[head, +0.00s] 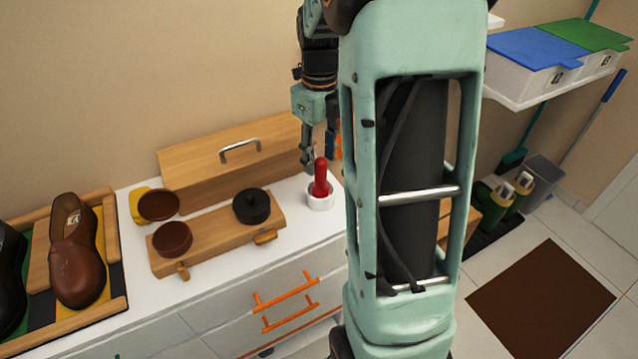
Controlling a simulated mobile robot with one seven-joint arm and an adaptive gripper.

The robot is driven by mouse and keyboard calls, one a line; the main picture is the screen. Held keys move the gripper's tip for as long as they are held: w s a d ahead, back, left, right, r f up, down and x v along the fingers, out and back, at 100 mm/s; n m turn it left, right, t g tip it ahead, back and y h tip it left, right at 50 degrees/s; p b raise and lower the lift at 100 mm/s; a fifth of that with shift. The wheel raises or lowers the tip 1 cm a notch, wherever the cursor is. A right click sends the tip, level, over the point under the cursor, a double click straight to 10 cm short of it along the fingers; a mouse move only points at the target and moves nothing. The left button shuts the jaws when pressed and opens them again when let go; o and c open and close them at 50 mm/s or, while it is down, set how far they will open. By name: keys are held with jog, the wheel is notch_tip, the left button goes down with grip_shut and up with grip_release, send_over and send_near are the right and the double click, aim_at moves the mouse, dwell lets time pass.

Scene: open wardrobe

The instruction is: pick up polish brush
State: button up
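A red handle (321,177) stands upright in a small white cup (320,202) on the white cabinet top; it looks like the polish brush, and its lower end is hidden in the cup. My gripper (307,165) points down just to the upper left of the red handle and close to it in the picture. Whether they touch I cannot tell. The fingers are small and partly overlapped in this view, so their opening is unclear. I see nothing held between them.
A wooden board (222,236) holds a brown-filled tin and a black lidded tin (251,206). A wooden box (205,170) with a metal handle stands behind. My arm column hides the cabinet's right part.

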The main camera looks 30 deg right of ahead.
aim_at(320, 176)
jog(key=shift+s+f, duration=0.15)
jog(key=shift+f, duration=2.85)
grip_shut()
